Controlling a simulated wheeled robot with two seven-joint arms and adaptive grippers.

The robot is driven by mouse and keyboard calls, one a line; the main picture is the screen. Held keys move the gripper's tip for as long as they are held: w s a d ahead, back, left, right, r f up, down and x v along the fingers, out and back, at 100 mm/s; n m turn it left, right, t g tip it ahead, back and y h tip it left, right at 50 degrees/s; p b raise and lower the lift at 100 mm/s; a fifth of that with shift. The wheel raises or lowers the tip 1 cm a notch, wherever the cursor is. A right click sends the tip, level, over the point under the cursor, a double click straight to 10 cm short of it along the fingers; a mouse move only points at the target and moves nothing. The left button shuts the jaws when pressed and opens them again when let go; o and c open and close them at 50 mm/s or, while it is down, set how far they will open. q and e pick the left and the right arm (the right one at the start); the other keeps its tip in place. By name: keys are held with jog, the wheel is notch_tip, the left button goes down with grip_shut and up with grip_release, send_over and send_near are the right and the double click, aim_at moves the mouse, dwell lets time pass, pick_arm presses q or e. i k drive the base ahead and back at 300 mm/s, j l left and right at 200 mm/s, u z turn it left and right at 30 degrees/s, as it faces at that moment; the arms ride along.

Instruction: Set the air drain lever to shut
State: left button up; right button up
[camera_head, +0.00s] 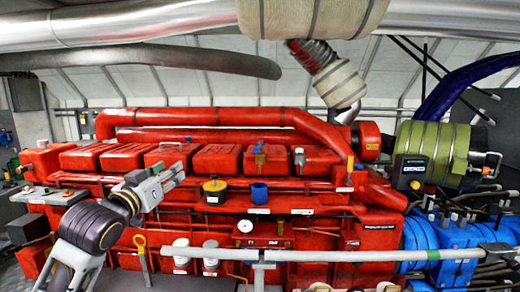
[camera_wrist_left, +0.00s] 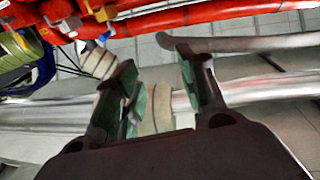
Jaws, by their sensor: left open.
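A large red diesel engine (camera_head: 300,190) fills the middle of the head view. Small levers stand along its top: a yellow-brown one (camera_head: 260,155), a pale one (camera_head: 299,158) and one at the right end (camera_head: 350,168). I cannot tell which part is the air drain lever; its label is too small to read. My left gripper (camera_head: 176,178) is in front of the engine's left half, apart from these levers. In the left wrist view its two fingers (camera_wrist_left: 158,88) are spread with nothing held between them. My right gripper is not seen.
A yellow-capped filler (camera_head: 214,190) and a blue cup-shaped part (camera_head: 260,192) are right of my left gripper. A grey rail (camera_head: 300,255) crosses low in front. A wrapped pipe (camera_head: 335,80) hangs above. A green-banded cylinder (camera_head: 432,148) and blue machinery (camera_head: 450,240) stand right.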

aim_at(260, 145)
jog(key=i+l, duration=0.2)
jog(key=l, duration=0.15)
jog(key=i+l, duration=0.4)
jog(key=l, duration=0.25)
